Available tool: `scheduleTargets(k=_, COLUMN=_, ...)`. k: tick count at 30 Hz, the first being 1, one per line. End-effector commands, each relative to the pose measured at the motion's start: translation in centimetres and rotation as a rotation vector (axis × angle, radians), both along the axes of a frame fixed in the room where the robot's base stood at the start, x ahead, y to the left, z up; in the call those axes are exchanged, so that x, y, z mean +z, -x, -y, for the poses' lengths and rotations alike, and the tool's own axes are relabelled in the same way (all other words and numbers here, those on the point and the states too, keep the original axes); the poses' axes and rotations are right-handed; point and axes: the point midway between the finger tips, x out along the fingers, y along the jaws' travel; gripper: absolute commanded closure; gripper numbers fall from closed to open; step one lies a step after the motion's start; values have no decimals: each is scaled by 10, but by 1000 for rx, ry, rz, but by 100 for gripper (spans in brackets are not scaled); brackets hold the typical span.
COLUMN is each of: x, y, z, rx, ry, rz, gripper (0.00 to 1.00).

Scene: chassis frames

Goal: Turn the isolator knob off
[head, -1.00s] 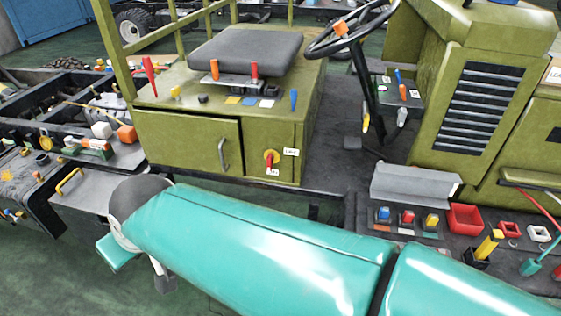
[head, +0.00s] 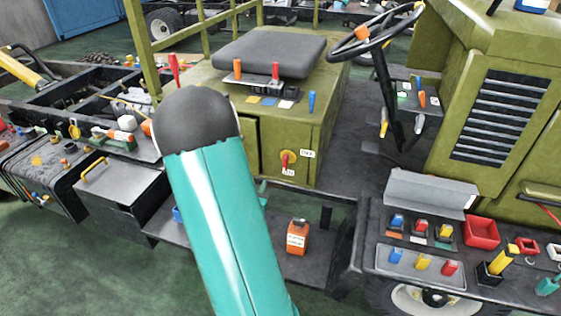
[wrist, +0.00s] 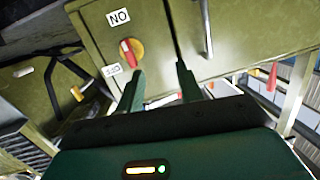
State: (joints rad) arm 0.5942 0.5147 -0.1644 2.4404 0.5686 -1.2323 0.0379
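The isolator knob (head: 287,160) is a red handle on a yellow round base, on the front of the olive cabinet under the seat. An OFF label (head: 307,154) is to its right and an ON label (head: 288,171) below it. In the wrist view, turned nearly upside down, the knob (wrist: 128,52) is ahead of my gripper (wrist: 160,67), just left of the left fingertip. The red handle lies roughly upright, in line with the ON side. My gripper is open and empty, apart from the knob.
A cabinet door with a bar handle (wrist: 206,28) is beside the knob. A side deck with coloured blocks and a red tray (head: 481,232) is at right. A steering wheel (head: 376,36) stands above.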

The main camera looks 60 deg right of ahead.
Motion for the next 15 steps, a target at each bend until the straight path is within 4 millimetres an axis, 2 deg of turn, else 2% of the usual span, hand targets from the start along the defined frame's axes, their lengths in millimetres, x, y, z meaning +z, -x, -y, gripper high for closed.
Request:
scheduleTargets(k=1, x=-8, y=17, z=8, rx=-43, ry=37, rz=-17, gripper=64)
scheduleTargets(k=3, x=-11, y=34, z=14, rx=-86, ry=89, rz=-30, gripper=64)
scheduleTargets(k=6, x=-13, y=47, z=19, rx=-118, ry=134, rz=-42, gripper=64)
scheduleTargets(k=11, x=-12, y=48, z=29, rx=-127, ry=149, rz=-42, gripper=64)
scheduleTargets(k=15, x=-12, y=44, z=50, rx=-125, ry=148, rz=-43, gripper=64)
